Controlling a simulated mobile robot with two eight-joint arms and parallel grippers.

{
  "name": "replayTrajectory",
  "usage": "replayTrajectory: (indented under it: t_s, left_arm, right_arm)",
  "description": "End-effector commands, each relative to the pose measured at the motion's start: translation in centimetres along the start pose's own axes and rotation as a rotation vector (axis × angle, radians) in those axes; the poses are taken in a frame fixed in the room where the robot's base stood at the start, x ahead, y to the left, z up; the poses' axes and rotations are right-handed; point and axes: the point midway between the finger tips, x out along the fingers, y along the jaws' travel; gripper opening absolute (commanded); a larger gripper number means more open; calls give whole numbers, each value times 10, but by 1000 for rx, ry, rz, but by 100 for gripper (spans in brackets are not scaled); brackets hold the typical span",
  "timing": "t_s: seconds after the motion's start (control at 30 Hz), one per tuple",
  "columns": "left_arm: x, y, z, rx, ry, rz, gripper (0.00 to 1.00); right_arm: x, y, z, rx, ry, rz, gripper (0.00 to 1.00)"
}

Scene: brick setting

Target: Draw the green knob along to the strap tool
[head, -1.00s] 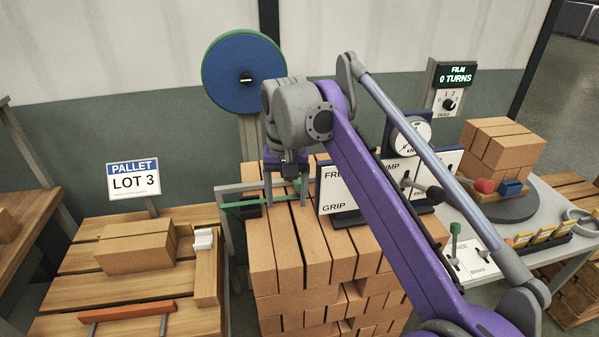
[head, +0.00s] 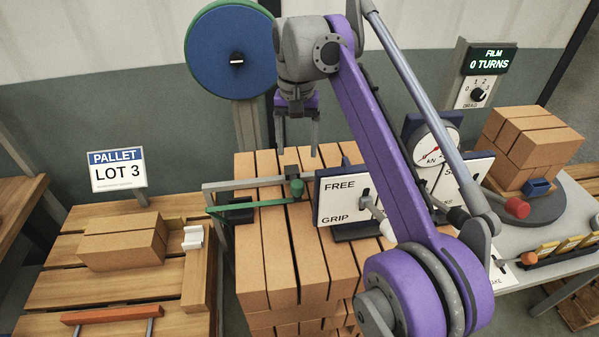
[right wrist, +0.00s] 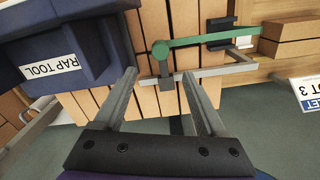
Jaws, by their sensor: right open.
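The green knob (head: 297,187) sits at the right end of a green strap (head: 262,205), over the top of the brick stack, just left of the FREE/GRIP panel (head: 342,192). The knob also shows in the right wrist view (right wrist: 160,50), beyond the fingertips. My right gripper (head: 298,150) is open and empty, above and apart from the knob. A dark blue block (right wrist: 85,45) in the right wrist view bears a partly cut label reading "RAP TOOL", beside the gripper. My left gripper is not in view.
A grey frame (head: 212,190) stands at the stack's left edge. A blue reel (head: 230,55) rises behind it. A white-handled lever (head: 375,215) projects from the panel. A gauge (head: 435,145) stands behind my right arm. A pallet (head: 85,285) with bricks lies left.

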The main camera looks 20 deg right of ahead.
Motion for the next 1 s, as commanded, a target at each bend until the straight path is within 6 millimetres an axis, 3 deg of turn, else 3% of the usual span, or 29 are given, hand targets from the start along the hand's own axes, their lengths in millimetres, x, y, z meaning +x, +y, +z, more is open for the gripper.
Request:
replayTrajectory:
  t_s: [0.3, 0.5, 0.7, 0.97, 1.0]
  left_arm:
    - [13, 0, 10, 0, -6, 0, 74]
    - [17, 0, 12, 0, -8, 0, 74]
    - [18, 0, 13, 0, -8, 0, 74]
    - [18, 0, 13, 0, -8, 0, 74]
    - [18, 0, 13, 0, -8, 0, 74]
  right_arm:
    - [60, 0, 0, 0, -1, 0, 74]
    - [89, 0, 0, 0, 0, 0, 74]
    - [101, 0, 0, 0, 0, 0, 74]
    - [101, 0, 0, 0, 0, 0, 74]
    - [101, 0, 0, 0, 0, 0, 66]
